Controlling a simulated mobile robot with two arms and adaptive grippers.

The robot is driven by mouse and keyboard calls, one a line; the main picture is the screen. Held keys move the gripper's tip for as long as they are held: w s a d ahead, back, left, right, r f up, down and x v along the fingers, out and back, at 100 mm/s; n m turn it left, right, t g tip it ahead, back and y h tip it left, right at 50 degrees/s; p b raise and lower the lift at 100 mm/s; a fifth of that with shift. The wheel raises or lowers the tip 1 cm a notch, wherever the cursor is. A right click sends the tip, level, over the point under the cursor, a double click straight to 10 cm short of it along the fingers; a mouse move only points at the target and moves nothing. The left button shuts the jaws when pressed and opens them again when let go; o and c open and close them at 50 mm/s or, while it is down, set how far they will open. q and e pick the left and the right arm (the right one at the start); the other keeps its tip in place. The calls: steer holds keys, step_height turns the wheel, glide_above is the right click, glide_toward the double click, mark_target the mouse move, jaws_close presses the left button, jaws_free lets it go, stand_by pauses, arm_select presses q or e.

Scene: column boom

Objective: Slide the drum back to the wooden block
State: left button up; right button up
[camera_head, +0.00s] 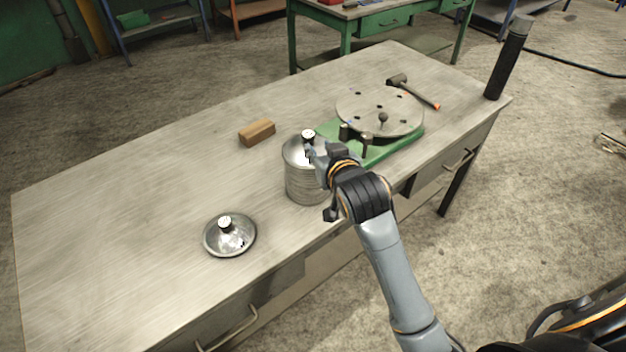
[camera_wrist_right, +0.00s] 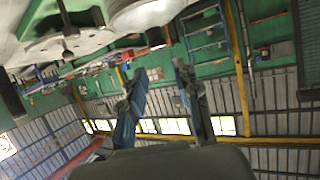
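The drum (camera_head: 303,184) is a ribbed metal can with a lid and a small knob on top. It stands upright near the front edge of the workbench. The wooden block (camera_head: 257,132) lies behind it and to the left, with bare bench between them. My right gripper (camera_head: 312,152) is at the upper right side of the drum and overlaps it in the head view; I cannot tell if they touch. In the right wrist view its two fingers (camera_wrist_right: 162,88) are apart with nothing between them. My left gripper is not in view.
A loose round lid (camera_head: 230,235) lies left of the drum on the workbench (camera_head: 110,220). Right of the drum, a round plate (camera_head: 375,105) sits on a green base (camera_head: 385,150), with a hammer (camera_head: 415,92) behind. The bench's left part is clear.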

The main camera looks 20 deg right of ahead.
steer(key=f+b, duration=0.1)
steer(key=f, duration=0.1)
steer(key=s+f+y+b, duration=0.1)
steer(key=f, duration=0.1)
steer(key=f+y+b, duration=0.1)
steer(key=f, duration=0.2)
steer(key=shift+s+a+m+b, duration=0.2)
steer(key=shift+s+m+b, duration=0.1)
steer(key=shift+b, duration=0.05)
jaws_close()
steer(key=s+d+f+m+t+y+b, duration=0.25)
steer(key=s+f+m+y+b, duration=0.35)
steer(key=f+b, duration=0.4)
steer(key=m+h, duration=0.2)
steer(key=m, duration=0.5)
glide_above(328, 197)
steer(key=s+a, duration=0.2)
steer(key=s, duration=0.3)
step_height(328, 197, down, 2)
steer(key=shift+d+f+t, duration=0.1)
steer(key=shift+d+t, duration=0.05)
steer(key=shift+t, duration=0.3)
steer(key=shift+w+p, duration=0.3)
